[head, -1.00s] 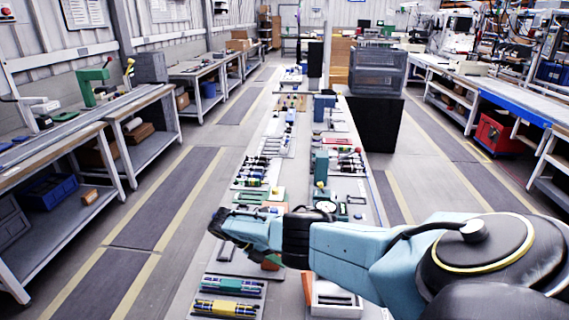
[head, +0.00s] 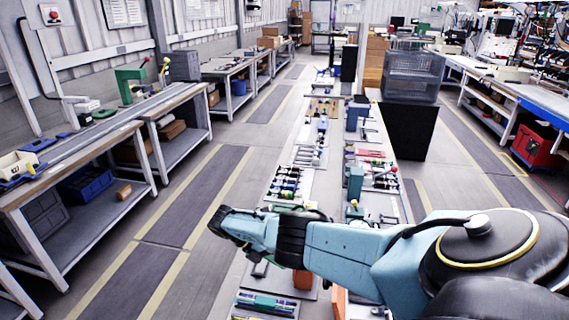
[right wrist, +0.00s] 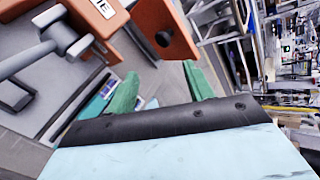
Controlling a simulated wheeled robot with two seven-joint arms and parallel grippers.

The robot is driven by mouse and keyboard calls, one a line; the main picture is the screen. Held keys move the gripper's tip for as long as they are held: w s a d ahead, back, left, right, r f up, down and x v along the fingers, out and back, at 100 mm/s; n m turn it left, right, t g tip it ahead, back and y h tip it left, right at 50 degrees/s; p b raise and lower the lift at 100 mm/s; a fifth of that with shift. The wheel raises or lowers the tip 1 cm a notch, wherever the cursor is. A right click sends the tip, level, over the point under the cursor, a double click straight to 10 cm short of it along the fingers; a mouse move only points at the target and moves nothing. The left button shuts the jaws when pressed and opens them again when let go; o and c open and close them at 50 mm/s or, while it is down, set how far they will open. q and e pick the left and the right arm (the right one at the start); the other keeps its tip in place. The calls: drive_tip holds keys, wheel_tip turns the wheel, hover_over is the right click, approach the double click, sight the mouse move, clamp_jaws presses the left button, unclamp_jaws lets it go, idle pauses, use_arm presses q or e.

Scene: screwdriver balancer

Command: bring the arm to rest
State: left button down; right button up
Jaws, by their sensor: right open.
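My right arm reaches across the head view from the right, and its gripper (head: 228,226) hangs over the bench toward the left aisle. In the right wrist view its two green fingers (right wrist: 160,88) stand apart with nothing held between them. An orange fixture (right wrist: 98,18) with a grey rod and clamp shows at the upper left of that view. A second orange piece with a dark round hole (right wrist: 165,38) shows beyond the fingers. I cannot tell how far either is from them. My left gripper is not in view.
The long centre bench (head: 296,155) holds rows of tools and trays. A tray with green and blue tools (head: 265,303) lies at its near end, below my arm. A black bin (head: 408,130) stands right of the bench. The left aisle floor (head: 178,215) is clear.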

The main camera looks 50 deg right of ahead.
drive_tip(key=shift+w+a+r, duration=0.1)
drive_tip(key=shift+a+r, duration=0.05)
idle(0.5)
